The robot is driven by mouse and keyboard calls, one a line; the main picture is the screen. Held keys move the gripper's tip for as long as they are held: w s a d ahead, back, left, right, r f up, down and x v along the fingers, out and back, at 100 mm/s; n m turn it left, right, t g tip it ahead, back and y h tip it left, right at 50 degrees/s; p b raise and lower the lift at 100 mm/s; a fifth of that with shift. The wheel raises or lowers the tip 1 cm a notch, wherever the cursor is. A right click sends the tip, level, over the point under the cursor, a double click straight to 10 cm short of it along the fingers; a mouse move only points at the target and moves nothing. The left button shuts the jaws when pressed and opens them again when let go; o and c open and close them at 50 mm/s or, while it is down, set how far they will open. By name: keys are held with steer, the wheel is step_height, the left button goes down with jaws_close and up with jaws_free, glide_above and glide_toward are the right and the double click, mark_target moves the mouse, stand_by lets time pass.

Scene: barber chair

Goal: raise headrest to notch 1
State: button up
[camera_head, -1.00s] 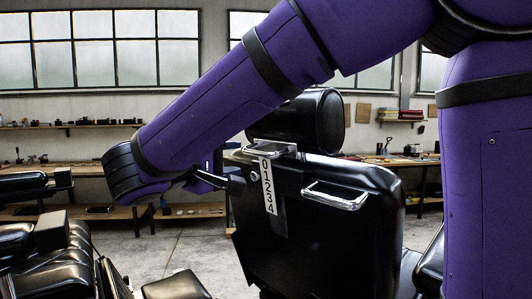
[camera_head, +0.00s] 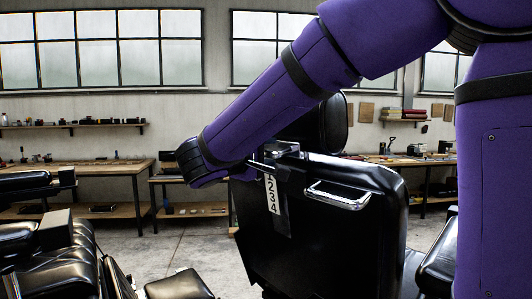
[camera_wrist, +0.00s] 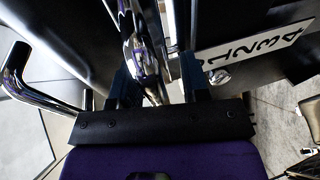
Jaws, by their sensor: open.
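The black headrest (camera_head: 336,122) stands above the chair's black backrest (camera_head: 345,235), partly hidden by my arm. A chrome handle (camera_head: 283,148) sits at the headrest's base, and it runs between my fingers in the wrist view (camera_wrist: 148,60). A white number strip (camera_head: 273,196) below it shows 1 to 4 in the head view; its top is covered. The strip also shows at right in the wrist view (camera_wrist: 255,48). My gripper (camera_wrist: 157,78) is open, one finger on each side of the chrome handle. Contact and the present notch cannot be told.
A small round knob (camera_wrist: 219,77) is beside the strip. Black chair parts (camera_head: 60,245) stand at front left. Benches (camera_head: 110,168) line the wall.

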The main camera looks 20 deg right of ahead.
steer(key=shift+c, duration=0.3)
jaws_close()
steer(key=shift+s+a+r, duration=0.1)
steer(key=shift+a+r, duration=0.05)
steer(key=shift+r, duration=0.75)
steer(key=shift+s+a+r, duration=0.1)
steer(key=shift+a+r, duration=0.05)
steer(key=shift+r, duration=0.75)
steer(key=shift+o, duration=0.3)
jaws_free()
steer(key=shift+f, duration=0.1)
steer(key=shift+a, duration=0.1)
steer(key=v, duration=1)
steer(key=shift+s+a, duration=0.15)
steer(key=shift+a, duration=0.1)
